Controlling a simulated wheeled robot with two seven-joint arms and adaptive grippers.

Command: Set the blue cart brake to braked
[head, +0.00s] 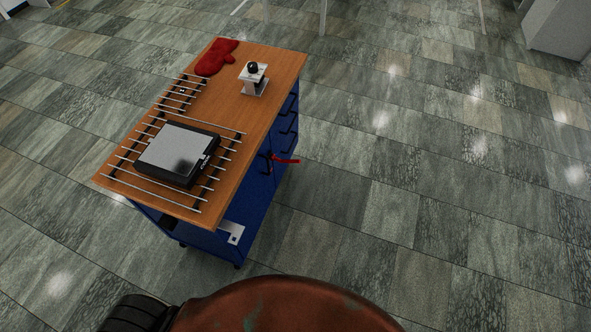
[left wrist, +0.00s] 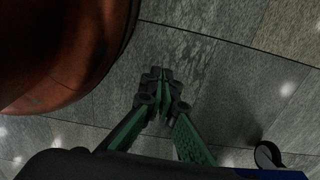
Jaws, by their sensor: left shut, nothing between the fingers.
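The blue cart (head: 262,206) with a wooden top stands left of centre in the head view. A red lever (head: 286,161) sticks out roughly level from its right side on a dark mount. I cannot tell from it whether the brake is set. A light plate with a dark mark (head: 232,232) sits low at the cart's near end. My left gripper (left wrist: 160,75) is shut and empty above the floor in the left wrist view. A caster wheel (left wrist: 268,155) and a blue edge (left wrist: 270,173) show at that view's lower right. My right gripper is not in view.
On the cart top are a black-and-grey device (head: 178,150) on metal rods, a red cloth-like item (head: 216,57) and a small white stand with a black knob (head: 254,78). The tiled floor right of the cart is clear. A pale cabinet (head: 558,28) stands far right.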

